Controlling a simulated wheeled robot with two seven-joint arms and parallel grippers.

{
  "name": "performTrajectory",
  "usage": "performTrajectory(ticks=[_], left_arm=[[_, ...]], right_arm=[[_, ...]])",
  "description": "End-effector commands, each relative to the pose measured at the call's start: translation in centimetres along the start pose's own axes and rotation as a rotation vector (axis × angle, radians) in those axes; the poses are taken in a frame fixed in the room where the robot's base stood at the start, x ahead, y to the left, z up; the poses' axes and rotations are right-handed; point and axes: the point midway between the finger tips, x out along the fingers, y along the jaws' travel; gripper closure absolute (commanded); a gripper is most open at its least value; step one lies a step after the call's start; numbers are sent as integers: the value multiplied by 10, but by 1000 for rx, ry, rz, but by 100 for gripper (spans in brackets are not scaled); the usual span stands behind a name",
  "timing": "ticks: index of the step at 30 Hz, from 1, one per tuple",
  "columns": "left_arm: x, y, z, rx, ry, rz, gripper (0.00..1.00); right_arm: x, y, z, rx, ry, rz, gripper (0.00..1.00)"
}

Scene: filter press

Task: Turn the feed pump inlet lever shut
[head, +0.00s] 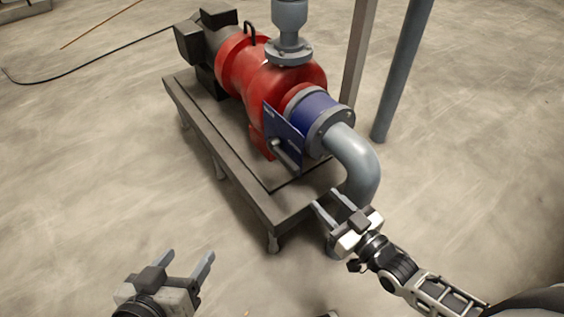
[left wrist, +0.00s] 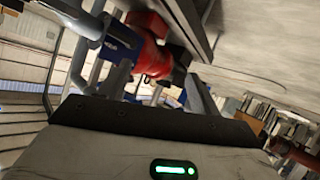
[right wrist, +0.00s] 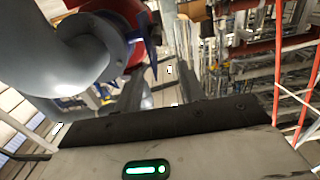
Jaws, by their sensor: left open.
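The feed pump inlet valve (head: 316,112) is blue, between the red pump (head: 262,78) and a grey elbow pipe (head: 358,158). A blue plate (head: 281,126) is on its near side. The grey inlet lever (head: 286,155) lies in front of the plate, slanting down to the right. My right gripper (head: 327,199) is open and empty, below and right of the lever, apart from it, near the elbow. The elbow fills the upper left of the right wrist view (right wrist: 65,55). My left gripper (head: 187,258) is open and empty over the floor, well away from the lever.
The pump stands on a dark metal frame (head: 238,192) whose near corner lies between my grippers. A grey post (head: 402,70) and a flat upright (head: 359,50) rise behind the valve. The floor (head: 90,180) at the left is clear, except for a black cable (head: 95,66).

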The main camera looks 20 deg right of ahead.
Motion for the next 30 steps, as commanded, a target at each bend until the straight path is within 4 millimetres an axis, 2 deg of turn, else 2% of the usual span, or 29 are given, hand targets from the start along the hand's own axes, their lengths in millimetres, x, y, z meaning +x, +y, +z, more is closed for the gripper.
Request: performTrajectory(ticks=[5,8,21,24,30], left_arm=[[1,2,0,1,18,9,37],[1,3,-2,3,36,14,37],[-4,13,-14,2,158,53,37],[-5,14,-18,-7,181,62,37],[-4,16,-16,-35,185,78,37]], right_arm=[[15,4,2,-4,19,3,60],[33,4,1,-4,20,3,60],[126,4,1,-4,17,3,60],[141,4,1,-4,15,3,60],[157,4,0,-3,13,2,60]])
